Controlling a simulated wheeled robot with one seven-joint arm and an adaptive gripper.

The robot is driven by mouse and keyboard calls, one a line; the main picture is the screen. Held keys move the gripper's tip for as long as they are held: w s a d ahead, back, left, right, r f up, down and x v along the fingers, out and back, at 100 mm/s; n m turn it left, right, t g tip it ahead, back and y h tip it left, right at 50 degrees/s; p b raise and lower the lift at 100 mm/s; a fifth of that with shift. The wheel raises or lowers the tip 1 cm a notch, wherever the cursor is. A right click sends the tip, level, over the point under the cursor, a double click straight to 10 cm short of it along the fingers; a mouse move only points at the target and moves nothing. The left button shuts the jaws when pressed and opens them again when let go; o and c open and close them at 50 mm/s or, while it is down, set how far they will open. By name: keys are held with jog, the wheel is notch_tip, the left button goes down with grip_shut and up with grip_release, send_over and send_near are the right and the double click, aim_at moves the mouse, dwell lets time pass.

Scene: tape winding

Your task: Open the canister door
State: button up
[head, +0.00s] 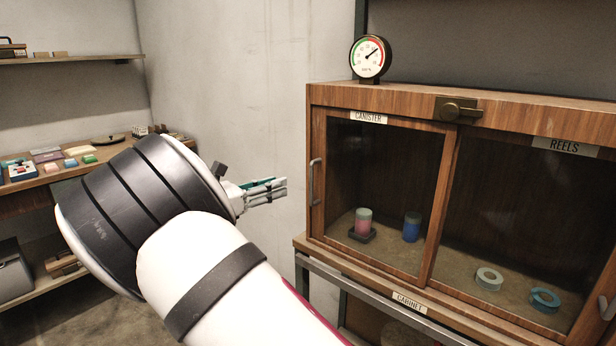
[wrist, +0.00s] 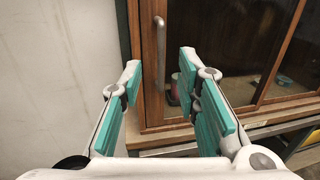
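The canister door (head: 337,236) is the left glass door of the wooden cabinet, under the CANISTER label (head: 368,118). It looks closed. Its vertical metal handle (head: 314,182) is on the left frame; in the wrist view the handle (wrist: 160,58) stands ahead, between the fingers in the picture. My gripper (head: 285,189) is to the left of the handle in the head view, apart from it. In the wrist view my gripper (wrist: 158,82) has its teal-padded fingers spread, with nothing between them.
The REELS door (head: 500,217) on the right has a light tape reel (head: 489,279) and a teal one (head: 545,299) behind it. A brown latch (head: 457,109) sits on the top front edge. A gauge (head: 370,58) stands on top. A wall is left of the cabinet.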

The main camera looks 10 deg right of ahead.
send_over(311, 201)
jog(key=shift+w+d+b, duration=0.15)
jog(key=shift+w+b, duration=0.2)
jog(key=shift+b, duration=0.1)
jog(key=shift+c, duration=0.2)
grip_shut()
